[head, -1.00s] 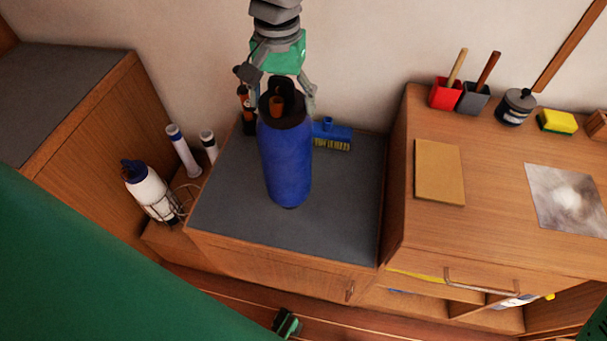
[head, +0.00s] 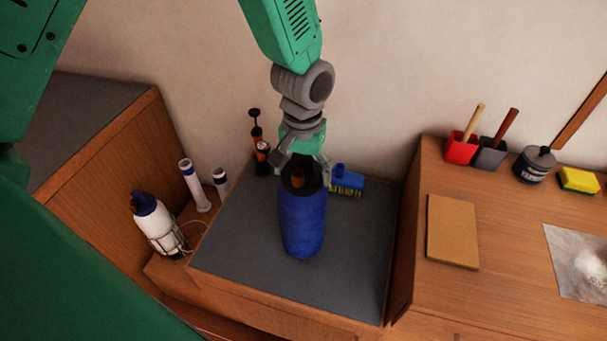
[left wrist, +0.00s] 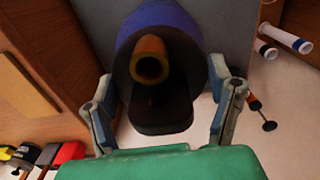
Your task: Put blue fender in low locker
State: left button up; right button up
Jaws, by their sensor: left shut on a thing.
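The blue fender (head: 303,222) is upright, with a black end and an orange-brown ring at its top. My left gripper (head: 304,176) is shut on this black end from above. The left wrist view shows the fender (left wrist: 150,18) and its black end (left wrist: 160,108) between the fingers. The fender is over the grey top of a low wooden cabinet (head: 240,235); I cannot tell whether its base touches. I cannot make out a low locker for certain; the cabinet's front is mostly out of view. My right gripper is not in view.
A blue brush (head: 347,182) lies behind the fender, and a black and orange pump (head: 257,140) stands at the back. A caged white bottle (head: 156,224) and white tubes (head: 195,186) are left. The higher right bench holds a tan board (head: 453,232) and a red holder (head: 461,148).

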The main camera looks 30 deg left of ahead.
pick_arm(q)
jog(key=shift+w+f, duration=0.1)
jog(key=shift+f, duration=0.6)
jog(key=o, duration=1.7)
jog(key=shift+f, duration=0.1)
notch_tip(320, 180, up, 12)
jog(key=shift+r, duration=0.1)
